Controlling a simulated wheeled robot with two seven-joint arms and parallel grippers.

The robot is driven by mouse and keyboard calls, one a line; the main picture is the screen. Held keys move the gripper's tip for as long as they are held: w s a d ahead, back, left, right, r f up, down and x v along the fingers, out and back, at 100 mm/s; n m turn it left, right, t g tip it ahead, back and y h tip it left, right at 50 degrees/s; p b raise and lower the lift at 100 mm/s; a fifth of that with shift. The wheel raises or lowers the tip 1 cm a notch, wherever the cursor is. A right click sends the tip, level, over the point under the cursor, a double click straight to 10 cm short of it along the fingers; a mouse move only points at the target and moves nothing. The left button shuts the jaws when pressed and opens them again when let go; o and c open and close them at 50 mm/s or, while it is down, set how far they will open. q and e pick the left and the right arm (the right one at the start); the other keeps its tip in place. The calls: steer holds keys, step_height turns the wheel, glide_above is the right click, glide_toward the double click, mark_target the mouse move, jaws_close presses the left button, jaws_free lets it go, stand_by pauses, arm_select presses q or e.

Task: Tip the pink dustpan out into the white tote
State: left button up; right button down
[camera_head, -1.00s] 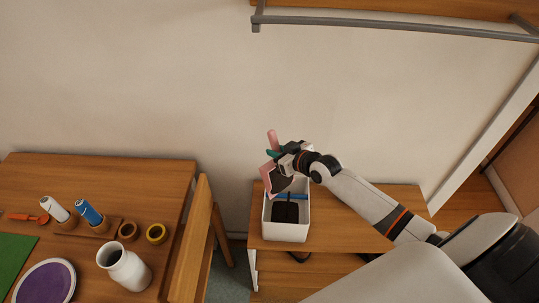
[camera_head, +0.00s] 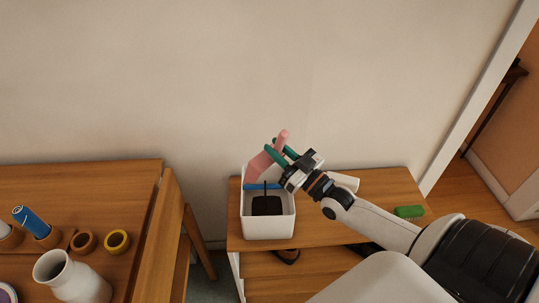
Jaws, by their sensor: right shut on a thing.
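The pink dustpan (camera_head: 259,166) is held up at the back of the white tote (camera_head: 268,229), its handle pointing up and its pan tilted down over the tote's back left rim. My right gripper (camera_head: 281,152), with green fingers, is shut on the dustpan near its handle. The tote stands on a wooden shelf unit. A black flat thing (camera_head: 267,206) and a blue bar (camera_head: 262,187) show inside the tote. The pan's inner face is mostly turned from view, so I cannot tell whether anything lies in it. My left gripper is out of view.
A green block (camera_head: 408,212) lies on the shelf top (camera_head: 385,185) to the right. A wall stands close behind the tote.

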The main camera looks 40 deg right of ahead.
steer(key=shift+s+d+f+t+y+b, duration=0.2)
steer(key=shift+s+t+b, duration=0.4)
steer(key=shift+b, duration=0.4)
steer(key=shift+s+d+f+t+y+b, duration=0.1)
steer(key=shift+s+f+t+b, duration=0.4)
steer(key=shift+b, duration=0.55)
steer(key=shift+s+d+f+t+y+b, duration=0.1)
steer(key=shift+s+t+b, duration=0.5)
steer(key=shift+s+b, duration=0.3)
steer(key=shift+w+r, duration=0.1)
